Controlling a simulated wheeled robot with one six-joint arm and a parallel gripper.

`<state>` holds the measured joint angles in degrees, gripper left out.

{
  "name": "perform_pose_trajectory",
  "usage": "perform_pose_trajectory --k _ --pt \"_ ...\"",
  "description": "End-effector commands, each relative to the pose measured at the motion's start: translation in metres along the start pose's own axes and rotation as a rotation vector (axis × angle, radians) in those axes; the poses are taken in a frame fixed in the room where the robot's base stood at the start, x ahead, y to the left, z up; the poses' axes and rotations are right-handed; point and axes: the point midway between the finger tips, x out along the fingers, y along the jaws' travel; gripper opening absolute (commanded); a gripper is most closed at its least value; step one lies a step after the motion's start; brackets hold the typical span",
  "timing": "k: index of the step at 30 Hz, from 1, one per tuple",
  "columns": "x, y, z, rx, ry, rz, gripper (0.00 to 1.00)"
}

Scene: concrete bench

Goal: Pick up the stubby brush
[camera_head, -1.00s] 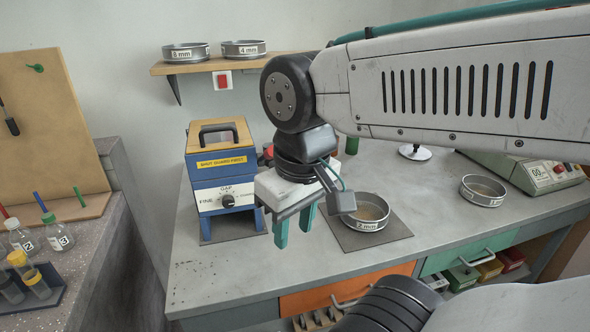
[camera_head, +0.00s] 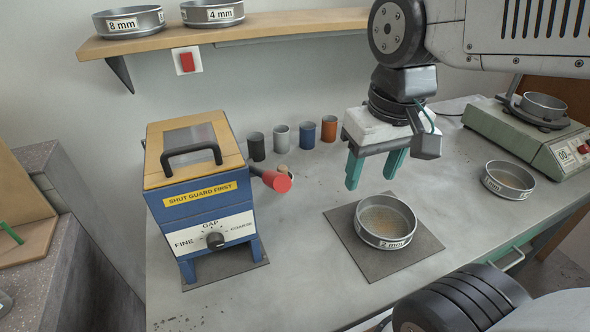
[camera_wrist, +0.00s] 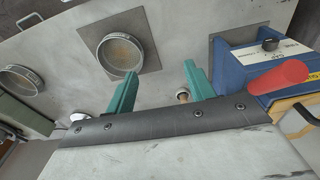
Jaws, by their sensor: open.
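My gripper (camera_head: 372,181) is open and empty, its two green fingers pointing down above the bench, behind the 2 mm sieve. The fingers also show in the wrist view (camera_wrist: 159,68). A small tan-topped thing with a pale base (camera_wrist: 183,95) shows beside the right finger in the wrist view, partly hidden by the gripper body. In the head view a small tan knob (camera_head: 283,171) shows just behind the red handle of the blue machine, mostly hidden. It may be the stubby brush, but I cannot tell for sure. Nothing touches the fingers.
The blue machine (camera_head: 203,190) with its red-ended handle (camera_head: 277,181) stands left. The 2 mm sieve (camera_head: 386,240) sits on a dark mat (camera_head: 343,222). Several coloured cups (camera_head: 308,134) line the back.

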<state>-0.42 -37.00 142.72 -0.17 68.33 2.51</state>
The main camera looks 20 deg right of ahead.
Motion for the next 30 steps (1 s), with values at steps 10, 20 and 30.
perform_pose_trajectory --k 10,20,30 --pt "0.028 -0.007 -0.139 0.143 -0.049 0.004 0.54" --pt "0.115 -0.023 -0.262 0.271 -0.085 0.013 0.54" --pt "0.193 -0.034 -0.321 0.35 -0.102 0.02 0.54"
